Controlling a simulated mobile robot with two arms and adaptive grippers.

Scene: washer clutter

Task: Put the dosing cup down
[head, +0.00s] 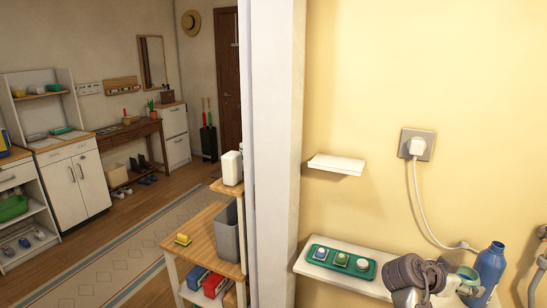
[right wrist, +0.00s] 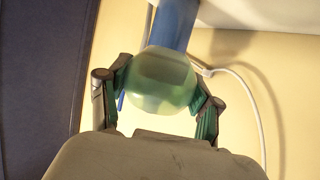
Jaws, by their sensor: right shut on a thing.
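The dosing cup (right wrist: 160,80) is a translucent pale green cup. In the right wrist view it sits between the two fingers of my right gripper (right wrist: 158,100), which is shut on it. In the head view the right gripper (head: 462,282) is at the lower right, in front of the white shelf (head: 330,273), with part of the green cup (head: 468,274) showing beside it. I cannot tell whether the cup touches the shelf. My left gripper is not in view.
A blue bottle (head: 491,262) stands close right of the cup; it also shows behind the cup in the wrist view (right wrist: 174,24). A green tray (head: 316,258) with small round items lies on the shelf's left. A white cord (head: 421,205) hangs from the socket (head: 417,145).

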